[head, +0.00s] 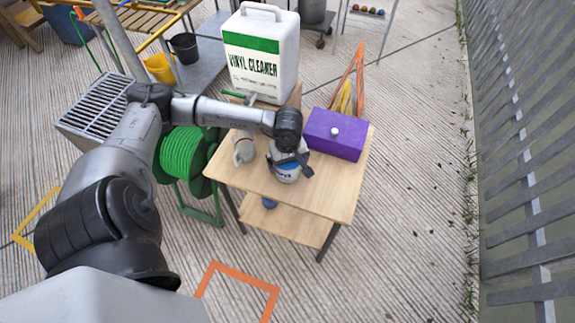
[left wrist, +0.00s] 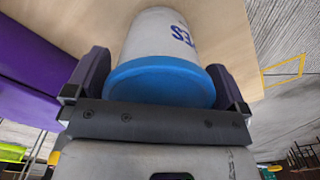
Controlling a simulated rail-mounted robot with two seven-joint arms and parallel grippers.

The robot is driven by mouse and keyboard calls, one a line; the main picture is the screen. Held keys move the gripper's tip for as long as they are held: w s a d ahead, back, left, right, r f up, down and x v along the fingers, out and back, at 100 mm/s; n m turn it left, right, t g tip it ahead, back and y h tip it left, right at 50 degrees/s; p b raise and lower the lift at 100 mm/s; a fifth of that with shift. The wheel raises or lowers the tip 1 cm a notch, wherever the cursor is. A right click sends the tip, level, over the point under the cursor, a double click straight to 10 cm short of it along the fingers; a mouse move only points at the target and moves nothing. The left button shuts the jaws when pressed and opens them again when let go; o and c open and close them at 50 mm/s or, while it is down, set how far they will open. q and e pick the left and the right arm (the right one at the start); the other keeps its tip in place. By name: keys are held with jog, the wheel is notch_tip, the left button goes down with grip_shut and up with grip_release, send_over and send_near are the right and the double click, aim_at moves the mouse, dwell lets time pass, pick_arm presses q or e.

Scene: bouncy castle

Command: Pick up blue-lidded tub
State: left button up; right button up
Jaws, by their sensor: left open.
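The blue-lidded tub (head: 287,174) is a white tub with blue lettering, standing near the front middle of the small wooden table (head: 318,193). My left gripper (head: 290,160) is at the tub and partly covers its top in the head view. In the left wrist view the tub (left wrist: 160,55), with its blue lid nearest the camera, lies between the two open fingers of my left gripper (left wrist: 158,85). I cannot tell whether either finger touches it. My right gripper is not in view.
A purple box (head: 330,145) stands right of the tub, and a small whitish object (head: 243,150) stands to its left. A large vinyl cleaner jug (head: 260,75) is behind. A green hose reel (head: 187,153) is left of the table. Floor right of the table is clear.

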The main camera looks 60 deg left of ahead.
pick_arm(q)
jog(key=shift+c, duration=0.4)
jog(key=shift+r, duration=0.1)
jog(key=c, duration=0.6)
jog(key=shift+c, duration=0.2)
